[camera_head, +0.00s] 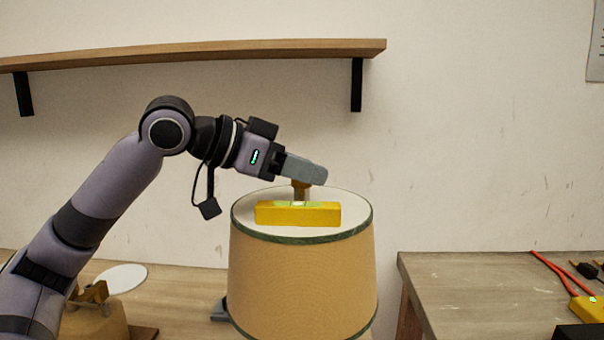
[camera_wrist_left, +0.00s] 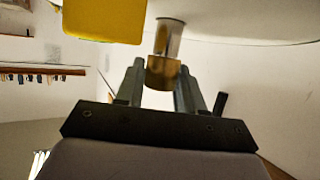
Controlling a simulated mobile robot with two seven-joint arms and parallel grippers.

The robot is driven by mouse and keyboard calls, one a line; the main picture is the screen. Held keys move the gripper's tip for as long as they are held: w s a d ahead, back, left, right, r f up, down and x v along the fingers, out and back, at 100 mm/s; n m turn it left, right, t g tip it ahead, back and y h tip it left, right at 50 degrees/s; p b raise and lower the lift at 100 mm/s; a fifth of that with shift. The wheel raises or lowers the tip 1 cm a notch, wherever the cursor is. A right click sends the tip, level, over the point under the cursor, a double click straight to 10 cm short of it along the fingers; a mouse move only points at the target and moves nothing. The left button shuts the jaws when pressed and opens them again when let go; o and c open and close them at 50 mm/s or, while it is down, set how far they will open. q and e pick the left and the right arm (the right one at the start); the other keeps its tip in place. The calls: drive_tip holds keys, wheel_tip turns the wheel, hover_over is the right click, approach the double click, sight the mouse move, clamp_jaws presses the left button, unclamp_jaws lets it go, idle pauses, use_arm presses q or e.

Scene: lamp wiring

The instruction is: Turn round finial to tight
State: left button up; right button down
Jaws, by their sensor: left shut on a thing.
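The round finial is a small brass piece (camera_head: 301,185) at the top centre of the lampshade (camera_head: 302,275). It also shows in the left wrist view (camera_wrist_left: 163,72), below a shiny metal stem. My left gripper (camera_head: 312,172) reaches in from the left above the shade and is shut on the finial, with one finger on each side of it (camera_wrist_left: 158,88). The fingers partly cover the finial in the head view. The shade is tan with a dark green rim and a white top. My right gripper is not in view.
A yellow level (camera_head: 298,214) lies on the shade's top in front of the finial. A wooden shelf (camera_head: 200,52) is on the wall behind. A white disc (camera_head: 122,277) lies at left. A second table (camera_head: 480,285) at right holds red-handled pliers (camera_head: 552,268) and a yellow item (camera_head: 587,308).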

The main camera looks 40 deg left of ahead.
use_arm(q)
drive_tip(key=shift+r+m+g+h+p, duration=0.2)
drive_tip(key=shift+m+g+h+p, duration=0.25)
drive_tip(key=shift+m+h, duration=0.55)
drive_tip(key=m+g+h+p, duration=0.2)
drive_tip(key=shift+r+m+h, duration=0.15)
drive_tip(key=shift+m+h, duration=0.15)
drive_tip(key=m+g+h+p, duration=0.2)
drive_tip(key=m+g+p, duration=0.1)
drive_tip(key=p, duration=0.1)
drive_tip(key=shift+m+g+h, duration=0.3)
drive_tip(key=shift+m+g, duration=0.05)
drive_tip(key=shift+m, duration=0.05)
drive_tip(key=m+g+h+p, duration=0.1)
drive_tip(key=m+g+p, duration=0.1)
drive_tip(key=g, duration=0.1)
drive_tip(key=shift+m, duration=0.3)
drive_tip(key=shift+f+m+g+p, duration=0.15)
drive_tip(key=shift+m+g, duration=0.7)
drive_tip(key=shift+g, duration=0.15)
drive_tip(key=shift+f+m+g+p, duration=0.1)
drive_tip(key=shift+m+g+p, duration=0.05)
drive_tip(key=shift+m+g, duration=0.8)
drive_tip(key=shift+g, duration=0.25)
drive_tip(key=o, duration=1)
drive_tip(key=shift+c, duration=0.2)
